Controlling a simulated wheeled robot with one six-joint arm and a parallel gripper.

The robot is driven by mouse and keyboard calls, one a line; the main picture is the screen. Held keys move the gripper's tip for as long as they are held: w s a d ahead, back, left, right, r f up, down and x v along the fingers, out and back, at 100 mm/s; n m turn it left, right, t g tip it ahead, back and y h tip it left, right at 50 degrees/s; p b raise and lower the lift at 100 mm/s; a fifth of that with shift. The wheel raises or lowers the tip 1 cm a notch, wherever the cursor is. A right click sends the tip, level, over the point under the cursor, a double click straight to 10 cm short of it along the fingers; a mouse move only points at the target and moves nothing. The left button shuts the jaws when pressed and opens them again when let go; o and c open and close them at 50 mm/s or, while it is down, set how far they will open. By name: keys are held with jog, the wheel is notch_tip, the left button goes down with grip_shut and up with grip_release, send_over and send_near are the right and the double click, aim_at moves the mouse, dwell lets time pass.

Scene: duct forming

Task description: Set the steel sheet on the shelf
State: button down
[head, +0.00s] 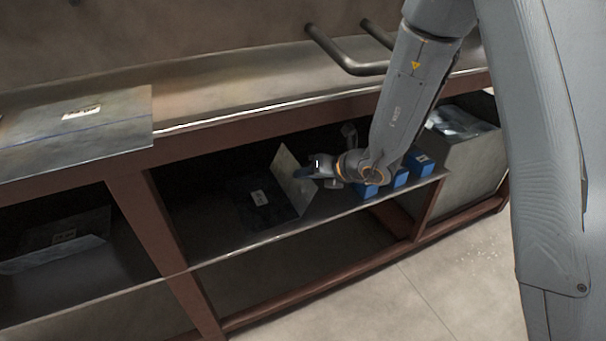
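A bent steel sheet (262,203) with a small white label is in the middle bay of the shelf (330,209), under the bench top. Its dark flat part appears to lie on the shelf board, and its lighter flange (291,182) stands up at a tilt on the right. My gripper (306,172) reaches in from the right, with its fingertips at the flange. The fingers are small and dark, and I cannot tell whether they grip the flange or only sit beside it. The sheet's back edge is in shadow.
Blue blocks (420,163) stand on the shelf right of my gripper, partly behind my arm. A flat labelled sheet (80,124) lies on the bench top at left. Another bent sheet (60,245) is in the left bay. A grey bin (463,165) stands right. Bent pipes (345,62) overhang the bench.

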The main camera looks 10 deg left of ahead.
jog(key=shift+f, duration=0.3)
jog(key=c, duration=2.5)
grip_release()
jog(key=o, duration=0.6)
jog(key=shift+c, duration=0.2)
